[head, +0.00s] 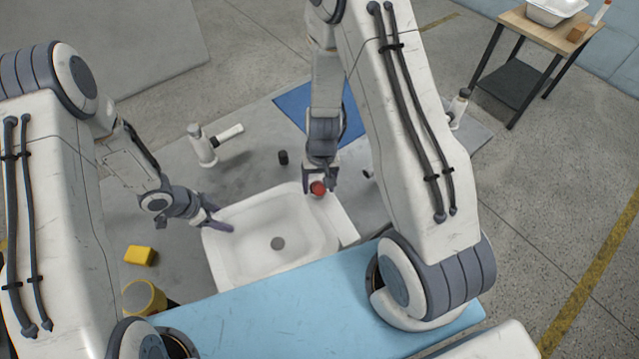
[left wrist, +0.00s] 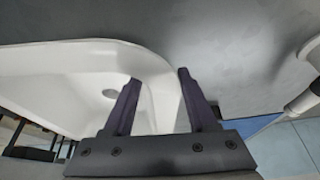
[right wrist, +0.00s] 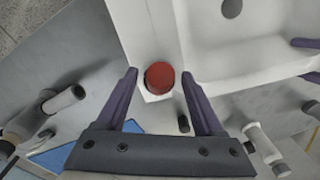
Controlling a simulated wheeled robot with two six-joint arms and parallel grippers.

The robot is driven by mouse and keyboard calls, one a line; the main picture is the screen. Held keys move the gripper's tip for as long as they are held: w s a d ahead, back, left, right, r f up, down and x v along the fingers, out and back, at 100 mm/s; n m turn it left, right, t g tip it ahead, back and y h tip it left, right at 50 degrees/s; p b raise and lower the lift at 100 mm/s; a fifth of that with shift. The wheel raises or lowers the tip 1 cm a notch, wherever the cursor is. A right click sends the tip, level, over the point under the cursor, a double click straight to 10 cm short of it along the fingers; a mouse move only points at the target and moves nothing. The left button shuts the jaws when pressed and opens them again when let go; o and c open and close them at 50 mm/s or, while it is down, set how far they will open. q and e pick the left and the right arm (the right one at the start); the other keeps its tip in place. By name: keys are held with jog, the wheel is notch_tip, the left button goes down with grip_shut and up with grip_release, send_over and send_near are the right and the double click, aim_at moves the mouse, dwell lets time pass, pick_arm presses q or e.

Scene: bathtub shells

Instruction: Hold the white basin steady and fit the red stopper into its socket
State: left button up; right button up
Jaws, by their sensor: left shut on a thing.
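The red stopper (head: 318,188) is at the far right corner of the basin's ledge. In the right wrist view the stopper (right wrist: 159,78) lies between and just beyond the spread fingertips of my right gripper (right wrist: 159,72), with gaps on both sides. Any socket under the stopper is hidden.
A blue mat (head: 296,104) lies further back. A side table (head: 540,28) is far right.

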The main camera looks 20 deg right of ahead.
aim_at(322, 184)
notch_tip(322, 184, up, 11)
jog(key=s+a+r+n, duration=0.4)
jog(key=s+a+r, duration=0.3)
jog(key=a+r, duration=0.1)
jog(key=s+a+r+n, duration=0.1)
jog(key=s+r+n, duration=0.1)
jog(key=s, duration=0.4)
jog(key=s+a+r+n, duration=0.2)
jog(key=s+r+n, duration=0.1)
jog(key=s+n, duration=0.1)
jog(key=shift+s+a+r+y, duration=0.25)
jog(key=shift+s+y, duration=0.05)
jog(key=shift+s, duration=0.6)
